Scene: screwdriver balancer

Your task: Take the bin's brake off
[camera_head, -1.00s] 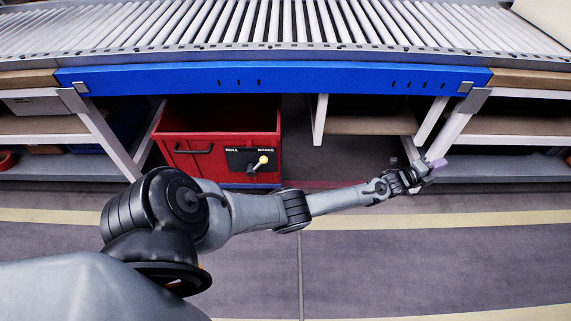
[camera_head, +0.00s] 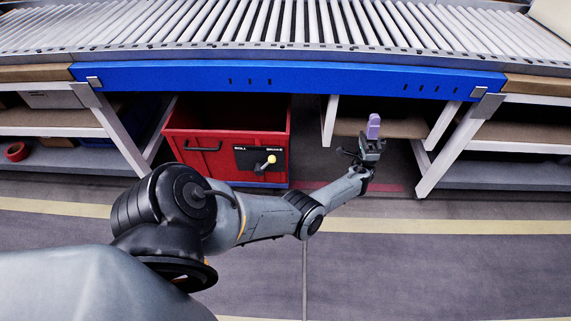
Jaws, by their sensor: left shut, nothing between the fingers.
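The red bin (camera_head: 200,120) stands on the floor under the blue beam of the conveyor. On its front is a black plate (camera_head: 244,163) with the words ROLL at left and BRAKE at right. A lever with a yellow knob (camera_head: 271,159) sits on the plate and leans toward the BRAKE side. My left gripper (camera_head: 374,122) has purple fingertips that are shut and empty. It points up, in front of the shelf bay to the right of the bin, well apart from the lever. My right gripper is not in view.
A blue beam (camera_head: 330,78) and the roller conveyor (camera_head: 270,25) run above the bin. White slanted legs (camera_head: 455,150) stand right of my gripper. A black handle (camera_head: 203,147) is on the bin's front. The floor in front is clear.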

